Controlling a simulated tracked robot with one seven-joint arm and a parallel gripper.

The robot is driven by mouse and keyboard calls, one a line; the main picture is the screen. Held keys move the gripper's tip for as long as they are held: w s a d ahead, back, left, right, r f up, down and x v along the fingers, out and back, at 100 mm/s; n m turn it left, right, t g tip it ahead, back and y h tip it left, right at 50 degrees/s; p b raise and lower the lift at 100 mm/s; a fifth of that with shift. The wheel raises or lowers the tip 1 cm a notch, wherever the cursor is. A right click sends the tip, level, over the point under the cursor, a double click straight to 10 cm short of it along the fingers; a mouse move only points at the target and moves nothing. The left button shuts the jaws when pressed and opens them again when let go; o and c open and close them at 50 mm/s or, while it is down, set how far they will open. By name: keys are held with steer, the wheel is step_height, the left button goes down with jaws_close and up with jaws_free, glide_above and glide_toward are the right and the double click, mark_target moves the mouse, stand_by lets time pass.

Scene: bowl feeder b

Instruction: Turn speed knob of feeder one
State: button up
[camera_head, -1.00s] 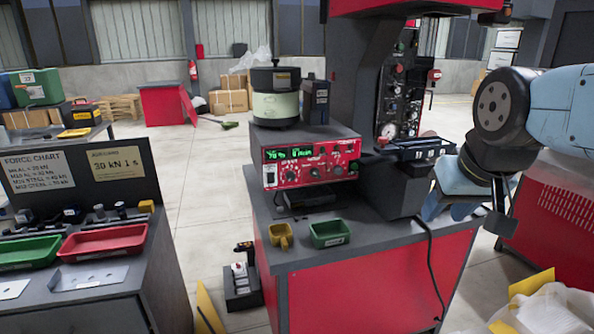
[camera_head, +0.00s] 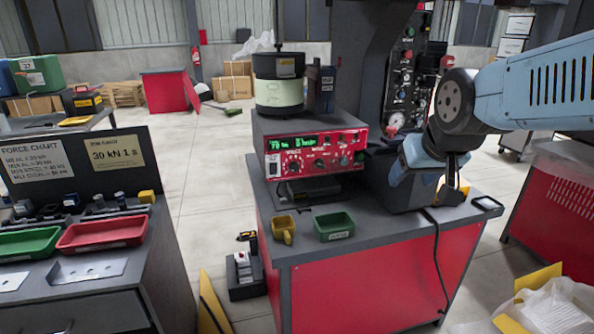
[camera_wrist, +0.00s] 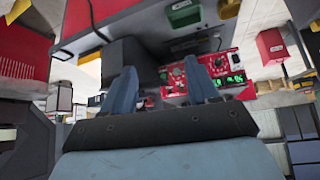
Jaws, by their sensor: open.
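The feeder's red control panel (camera_head: 306,158) faces me on the front of a grey box, with a lit green display (camera_head: 290,141) and several dark knobs (camera_head: 320,164) below it. Its labels are too small to read, so I cannot tell which is the speed knob. The feeder bowl (camera_head: 279,90), dark over pale green, stands on top. In the wrist view the red panel (camera_wrist: 185,96) lies beyond my gripper (camera_wrist: 162,80), whose two blue fingers are open and apart from it. One finger covers part of the panel. In the head view my gripper is right of the panel.
A black press with a gauge panel (camera_head: 408,70) stands behind, right of the feeder. A yellow scoop-like bin (camera_head: 283,229) and a green bin (camera_head: 334,227) sit on the bench front. A black cable (camera_head: 437,262) hangs over the front edge.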

steer(key=w+a+f+n+t, duration=0.1)
steer(key=w+a+f, duration=0.1)
steer(key=w, duration=0.4)
steer(key=w+a+f+t, duration=0.2)
steer(key=w+a, duration=0.1)
steer(key=w, duration=0.3)
steer(key=n+t+y, duration=0.2)
steer(key=t+y, duration=0.3)
steer(key=t, duration=0.2)
glide_toward(295, 168)
steer(key=x, duration=0.8)
steer(key=shift+w+a, duration=0.1)
steer(key=shift+w, duration=0.2)
steer(key=shift+c, duration=0.4)
steer(key=c, duration=0.9)
steer(key=shift+c, duration=0.3)
